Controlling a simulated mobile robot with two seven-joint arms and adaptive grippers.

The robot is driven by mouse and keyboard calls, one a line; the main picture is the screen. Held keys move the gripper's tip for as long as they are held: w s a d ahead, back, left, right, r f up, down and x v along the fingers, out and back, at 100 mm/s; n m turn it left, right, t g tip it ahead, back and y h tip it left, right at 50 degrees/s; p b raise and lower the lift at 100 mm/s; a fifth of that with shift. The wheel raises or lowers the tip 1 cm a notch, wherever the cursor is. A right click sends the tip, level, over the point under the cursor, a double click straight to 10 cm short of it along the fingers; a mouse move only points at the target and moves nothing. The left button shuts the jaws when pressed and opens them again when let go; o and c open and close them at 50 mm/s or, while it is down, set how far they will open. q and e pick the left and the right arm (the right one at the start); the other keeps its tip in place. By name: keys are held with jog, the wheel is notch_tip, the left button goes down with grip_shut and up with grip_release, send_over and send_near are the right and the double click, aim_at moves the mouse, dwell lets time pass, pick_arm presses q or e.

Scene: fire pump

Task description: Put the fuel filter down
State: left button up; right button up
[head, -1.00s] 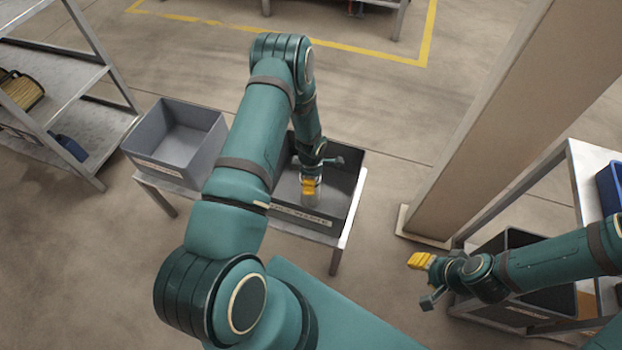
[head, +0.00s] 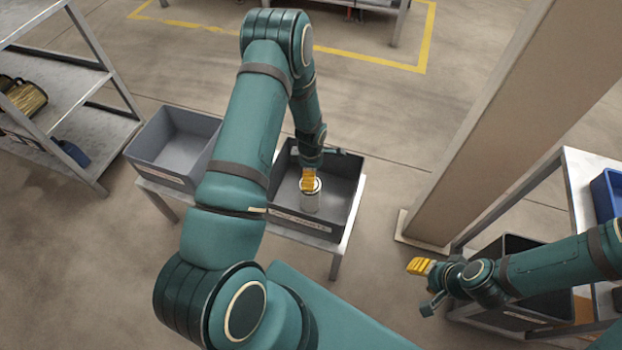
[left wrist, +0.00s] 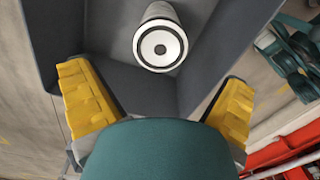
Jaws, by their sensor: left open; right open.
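The fuel filter (head: 310,198) is a pale cylinder inside the dark grey bin (head: 350,170) on the low table. In the left wrist view the fuel filter (left wrist: 160,44) shows its round end with a dark ring, against the bin's inside. My left gripper (head: 309,180) is over the bin, just above the filter; in the left wrist view its yellow fingers (left wrist: 158,105) are spread wide with nothing between them. The filter is apart from the fingers there. My right gripper (head: 424,283) is open and empty at the right, clear of the bin.
A lighter grey bin (head: 148,150) stands left of the dark one on the same table (head: 345,232). A metal shelf (head: 95,135) is at the left. A tall post (head: 490,130) and another rack with a dark bin (head: 510,242) and blue bin (head: 606,190) are at the right.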

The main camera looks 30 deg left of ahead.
pick_arm(q)
jog(key=s+d+r+m+h, duration=0.2)
jog(key=s+d+r+m, duration=0.2)
jog(key=s+d+m, duration=0.3)
jog(key=s+d+r+m+t+h, duration=0.1)
jog(key=s+d+r+m, duration=0.3)
jog(key=d+m, duration=1)
jog(key=shift+s+r+t+h+p, duration=0.15)
jog(key=shift+s+t+h+p, duration=0.2)
jog(key=shift+s, duration=1.45)
